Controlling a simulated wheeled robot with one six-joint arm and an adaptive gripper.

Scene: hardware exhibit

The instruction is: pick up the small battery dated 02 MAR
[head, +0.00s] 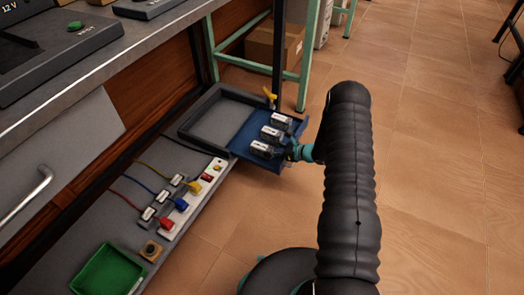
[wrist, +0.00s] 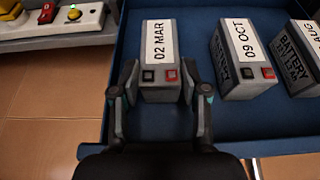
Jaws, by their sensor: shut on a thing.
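The small battery dated 02 MAR (wrist: 160,52) stands in the blue tray (wrist: 210,137), its white label up and its black and red terminals facing me. My gripper (wrist: 160,97) has a finger on each side of this battery and is shut on it. In the head view my gripper (head: 290,152) reaches the nearest battery (head: 263,149) in the tray from the right.
The 09 OCT battery (wrist: 242,60) stands just right of the held one, with another battery (wrist: 301,55) beyond it. A grey empty tray (head: 196,148) adjoins on the left. A power strip with plugs (head: 192,198) lies near.

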